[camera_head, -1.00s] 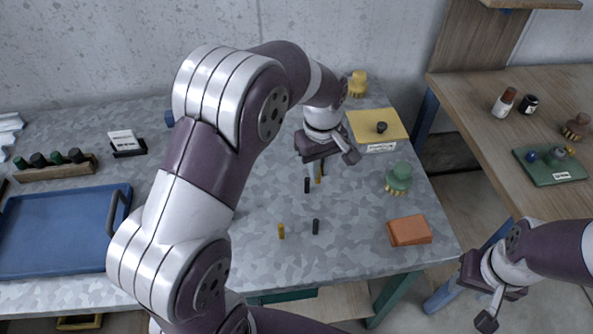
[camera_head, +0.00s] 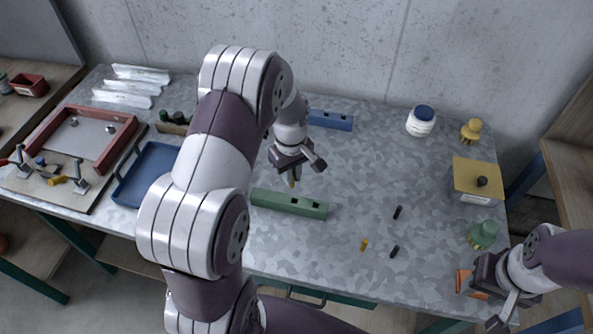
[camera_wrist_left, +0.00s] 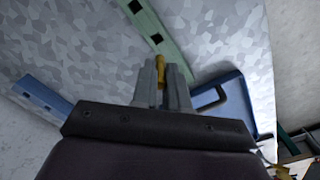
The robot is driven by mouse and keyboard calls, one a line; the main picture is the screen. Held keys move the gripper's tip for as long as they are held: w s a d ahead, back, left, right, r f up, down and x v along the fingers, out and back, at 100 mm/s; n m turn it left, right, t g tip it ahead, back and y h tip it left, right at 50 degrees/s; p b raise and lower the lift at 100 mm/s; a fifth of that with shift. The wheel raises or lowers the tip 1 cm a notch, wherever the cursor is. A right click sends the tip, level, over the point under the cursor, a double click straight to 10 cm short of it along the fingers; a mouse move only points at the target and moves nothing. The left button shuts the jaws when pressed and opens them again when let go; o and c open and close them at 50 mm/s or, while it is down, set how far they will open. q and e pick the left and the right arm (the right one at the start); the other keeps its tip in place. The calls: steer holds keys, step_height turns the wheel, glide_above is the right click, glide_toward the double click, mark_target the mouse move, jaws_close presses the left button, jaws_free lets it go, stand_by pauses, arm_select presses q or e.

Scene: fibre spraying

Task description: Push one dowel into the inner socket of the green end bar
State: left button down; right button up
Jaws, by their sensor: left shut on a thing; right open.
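The green end bar (camera_head: 289,204) lies on the grey table, with dark sockets in its top toward the right end. It also shows in the left wrist view (camera_wrist_left: 165,40), with two square sockets visible. My left gripper (camera_head: 292,178) is shut on a yellow dowel (camera_wrist_left: 160,70). In the head view the dowel points down at the bar's far edge; I cannot tell its height above the bar. A yellow dowel (camera_head: 364,244) and two black dowels (camera_head: 397,212) (camera_head: 394,251) are loose on the table. My right gripper (camera_head: 497,297) is open and empty at the lower right.
A blue bar (camera_head: 331,120) lies behind my left gripper. A blue tray (camera_head: 150,168) is left of my left arm. A yellow box (camera_head: 478,180), green brush (camera_head: 483,234) and white jar (camera_head: 421,121) stand to the right. The middle right of the table is fairly clear.

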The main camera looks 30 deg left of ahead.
arm_select(q)
steer(key=shift+w+d+r, duration=0.1)
steer(key=shift+w+d, duration=0.1)
steer(key=shift+d, duration=0.15)
step_height(320, 180, down, 6)
steer(key=b, duration=0.3)
steer(key=shift+r, duration=0.2)
steer(key=shift+a+f, duration=0.1)
steer(key=shift+f, duration=0.1)
stand_by(1.5)
steer(key=shift+f+b, duration=1.05)
steer(key=shift+f, duration=0.8)
steer(key=c, duration=1.1)
jaws_free()
